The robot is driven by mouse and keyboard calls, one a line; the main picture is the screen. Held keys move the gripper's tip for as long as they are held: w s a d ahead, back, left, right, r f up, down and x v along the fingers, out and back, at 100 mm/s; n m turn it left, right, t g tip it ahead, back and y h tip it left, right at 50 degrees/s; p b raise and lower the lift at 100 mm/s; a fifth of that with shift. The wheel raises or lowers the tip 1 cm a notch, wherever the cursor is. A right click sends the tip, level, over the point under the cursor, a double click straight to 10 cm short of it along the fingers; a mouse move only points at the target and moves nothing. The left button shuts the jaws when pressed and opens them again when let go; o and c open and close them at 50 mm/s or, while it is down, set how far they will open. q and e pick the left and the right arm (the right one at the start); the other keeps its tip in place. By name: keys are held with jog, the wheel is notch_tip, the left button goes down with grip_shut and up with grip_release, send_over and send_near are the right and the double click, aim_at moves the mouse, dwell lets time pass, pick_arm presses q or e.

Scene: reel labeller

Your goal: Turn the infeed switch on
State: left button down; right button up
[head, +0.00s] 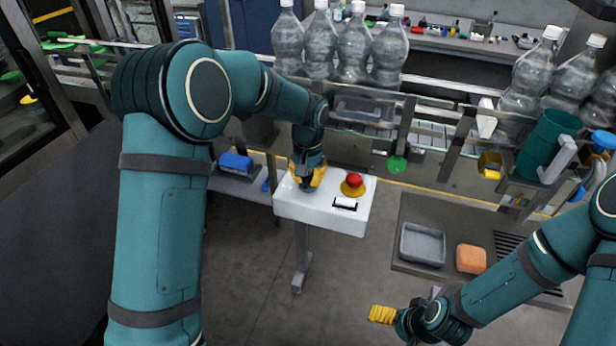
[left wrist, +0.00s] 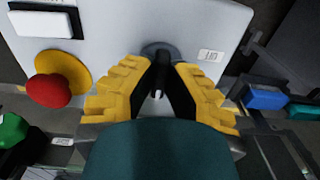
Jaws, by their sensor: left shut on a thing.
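A white control box (head: 335,218) stands on a post in the middle of the head view. The infeed switch is a black rotary knob (left wrist: 160,72) with a white mark, on a round dark base beside a small label (left wrist: 210,55). My left gripper (head: 307,182) reaches down to the left part of the box; in the left wrist view its yellow fingers (left wrist: 160,88) are on both sides of the knob and shut on it. In the head view the gripper hides the knob. My right gripper (head: 382,314) hangs low over the floor, away from the box.
A red mushroom button (head: 354,180) on a yellow base and a white pushbutton (head: 345,203) sit close to the right of my left gripper. Large bottles (head: 352,50) line the conveyor behind. A grey tray (head: 422,244) and an orange sponge (head: 471,259) are on the right.

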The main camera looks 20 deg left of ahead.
aim_at(308, 178)
pick_arm(q)
jog(key=shift+f, duration=0.1)
jog(key=c, duration=1)
grip_release()
jog(key=shift+r, duration=0.6)
notch_tip(308, 178, up, 11)
jog(key=shift+f, duration=0.15)
